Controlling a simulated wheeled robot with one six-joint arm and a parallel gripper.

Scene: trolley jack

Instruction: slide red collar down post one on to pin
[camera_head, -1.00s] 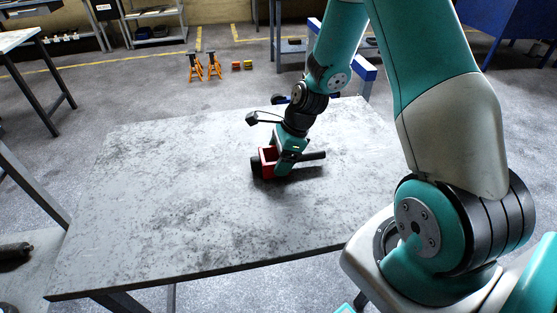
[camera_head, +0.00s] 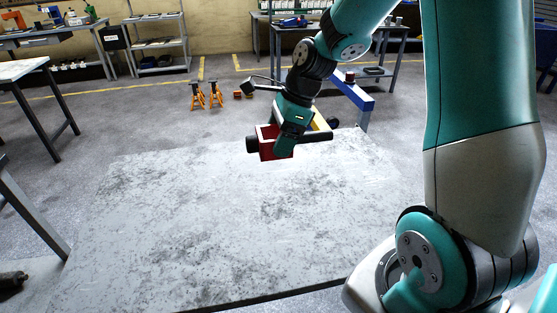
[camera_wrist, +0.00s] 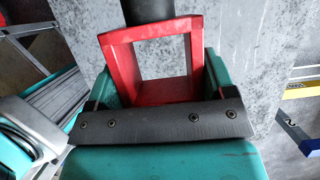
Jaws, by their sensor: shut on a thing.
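The red collar (camera_head: 267,152) is a square, open frame with dark round stubs on two sides. My gripper (camera_head: 285,143) is shut on it and holds it above the far part of the grey table. In the wrist view the red frame (camera_wrist: 121,68) sits between my teal fingers, with a dark cylinder (camera_wrist: 147,10) beyond it. I cannot tell which part is post one; no pin can be made out.
The bare grey table (camera_head: 200,220) lies below and in front of my gripper. A blue frame (camera_head: 350,90) with a yellow part stands just beyond its far edge. Orange stands (camera_head: 198,95) are on the floor at the back. Workbenches (camera_head: 335,40) stand behind.

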